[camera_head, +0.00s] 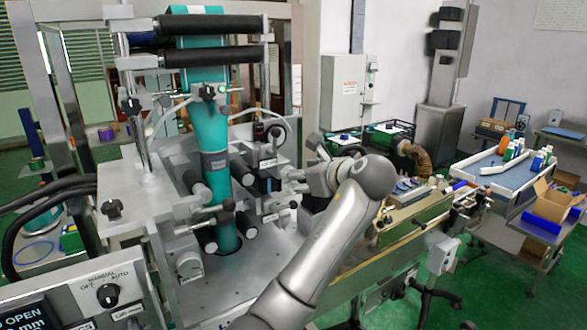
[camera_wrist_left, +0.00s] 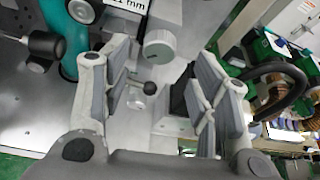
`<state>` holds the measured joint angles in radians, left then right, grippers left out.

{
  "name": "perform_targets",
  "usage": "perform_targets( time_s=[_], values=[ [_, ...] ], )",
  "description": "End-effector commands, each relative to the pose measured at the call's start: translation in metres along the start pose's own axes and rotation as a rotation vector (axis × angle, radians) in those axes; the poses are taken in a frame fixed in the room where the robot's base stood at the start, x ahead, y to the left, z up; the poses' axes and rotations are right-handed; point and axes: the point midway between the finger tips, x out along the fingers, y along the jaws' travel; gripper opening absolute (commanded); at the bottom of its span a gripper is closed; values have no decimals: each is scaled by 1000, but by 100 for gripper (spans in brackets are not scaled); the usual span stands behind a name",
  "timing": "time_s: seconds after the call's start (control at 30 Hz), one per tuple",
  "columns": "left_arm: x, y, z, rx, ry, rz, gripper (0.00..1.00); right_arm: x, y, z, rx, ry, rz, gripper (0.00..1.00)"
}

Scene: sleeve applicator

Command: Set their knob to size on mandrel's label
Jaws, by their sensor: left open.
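The sleeve applicator (camera_head: 150,195) carries a teal film tube (camera_head: 211,130) running down its front, and the tube also shows in the left wrist view (camera_wrist_left: 72,50). A grey round knob (camera_wrist_left: 160,46) sits on the machine in the left wrist view, below a white label (camera_wrist_left: 127,4) reading about "21 mm", cut by the top edge. My left gripper (camera_wrist_left: 160,88) is open and empty, with the knob ahead between and beyond its fingers, apart from them. In the head view my left gripper (camera_head: 293,183) is beside the tube, partly hidden by its wrist. Any mandrel label is unreadable in the head view.
A small black ball lever (camera_wrist_left: 152,87) stands between the fingers in the left wrist view. A selector knob marked MANUAL, OFF and AUTO (camera_head: 107,295) is on the front panel. Black rollers (camera_head: 205,238) flank the tube. A conveyor (camera_head: 410,225) stands right of the machine.

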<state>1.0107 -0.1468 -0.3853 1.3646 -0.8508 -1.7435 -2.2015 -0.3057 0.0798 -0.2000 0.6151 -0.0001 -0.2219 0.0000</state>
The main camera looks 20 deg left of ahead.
Motion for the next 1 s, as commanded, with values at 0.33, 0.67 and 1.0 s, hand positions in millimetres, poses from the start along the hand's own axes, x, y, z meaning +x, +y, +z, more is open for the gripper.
perform_targets(
  time_s=[0.33,0.67,1.0],
  values=[
    [44,-1,0,2,2,-1,55,-22,4,-17,0,24,4,0],
    [48,-1,-1,1,2,-1,55,-22,2,-8,0,11,2,0],
    [48,-1,-1,1,2,-1,12,-22,2,-8,0,9,2,0]
  ],
)
